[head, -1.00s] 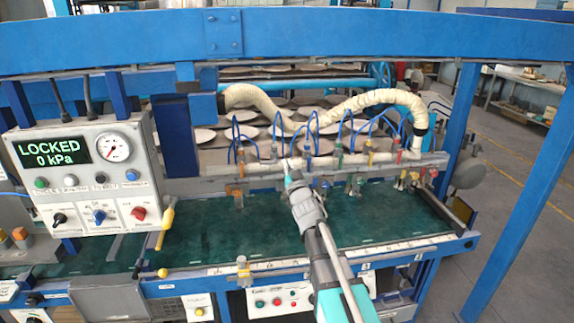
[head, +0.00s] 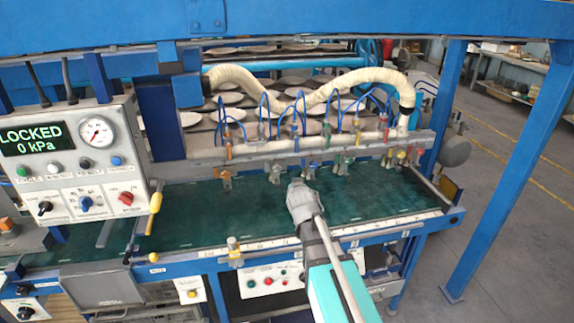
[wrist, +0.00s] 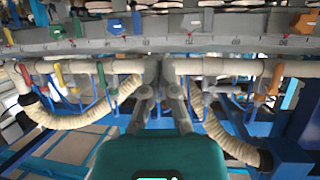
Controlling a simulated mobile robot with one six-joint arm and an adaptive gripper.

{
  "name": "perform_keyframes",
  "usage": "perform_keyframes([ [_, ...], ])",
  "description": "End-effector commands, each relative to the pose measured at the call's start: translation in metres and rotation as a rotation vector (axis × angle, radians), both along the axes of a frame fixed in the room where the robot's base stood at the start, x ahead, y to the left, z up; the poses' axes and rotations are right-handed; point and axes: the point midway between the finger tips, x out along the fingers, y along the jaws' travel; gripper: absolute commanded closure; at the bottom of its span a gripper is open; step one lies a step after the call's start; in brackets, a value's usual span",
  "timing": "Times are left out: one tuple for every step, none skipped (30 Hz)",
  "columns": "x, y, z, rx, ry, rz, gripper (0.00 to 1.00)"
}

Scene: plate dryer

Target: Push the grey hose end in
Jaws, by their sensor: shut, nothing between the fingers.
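My gripper (head: 299,187) is in front of the pale pipe manifold (head: 210,154) in the head view, seen from behind, over the green bed. In the wrist view its two grey fingers (wrist: 159,72) are close together and overlap the pipe in the picture, with nothing seen held. Whether they touch the pipe cannot be told. Several thin blue hoses (head: 266,100) loop down to coloured fittings along the manifold, among them an orange one (head: 229,150) and a green one (head: 327,132). I cannot pick out the grey hose end with certainty; my gripper may hide it in the wrist view.
A thick cream hose (head: 340,88) arches above the manifold. The control box (head: 70,165) at left reads LOCKED, 0 kPa. The green bed (head: 190,215) is mostly clear. A blue post (head: 525,160) stands at right.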

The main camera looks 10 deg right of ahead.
Motion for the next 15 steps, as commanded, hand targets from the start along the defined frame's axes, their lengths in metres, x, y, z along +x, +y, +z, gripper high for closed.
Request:
perform_keyframes([
  [-0.013,-0.003,-0.011,0.000,0.063,-0.012,1.00],
  [-0.019,-0.004,-0.017,0.001,0.103,-0.017,1.00],
  [-0.028,-0.005,-0.026,-0.001,0.159,-0.024,1.00],
  [-0.035,-0.006,-0.032,0.001,0.200,-0.029,1.00],
  [-0.042,-0.007,-0.039,0.003,0.242,-0.033,1.00],
  [-0.052,-0.008,-0.047,0.003,0.296,-0.036,1.00],
  [-0.060,-0.008,-0.053,0.004,0.339,-0.039,1.00],
  [-0.068,-0.008,-0.058,0.006,0.380,-0.039,1.00],
  [-0.079,-0.008,-0.065,0.008,0.436,-0.040,1.00],
  [-0.088,-0.008,-0.070,0.010,0.477,-0.038,1.00],
  [-0.096,-0.008,-0.075,0.012,0.519,-0.036,1.00],
  [-0.108,-0.007,-0.081,0.015,0.574,-0.033,1.00],
  [-0.118,-0.007,-0.086,0.018,0.616,-0.030,1.00],
  [-0.127,-0.006,-0.090,0.020,0.659,-0.026,1.00],
  [-0.140,-0.005,-0.095,0.024,0.714,-0.019,1.00],
])
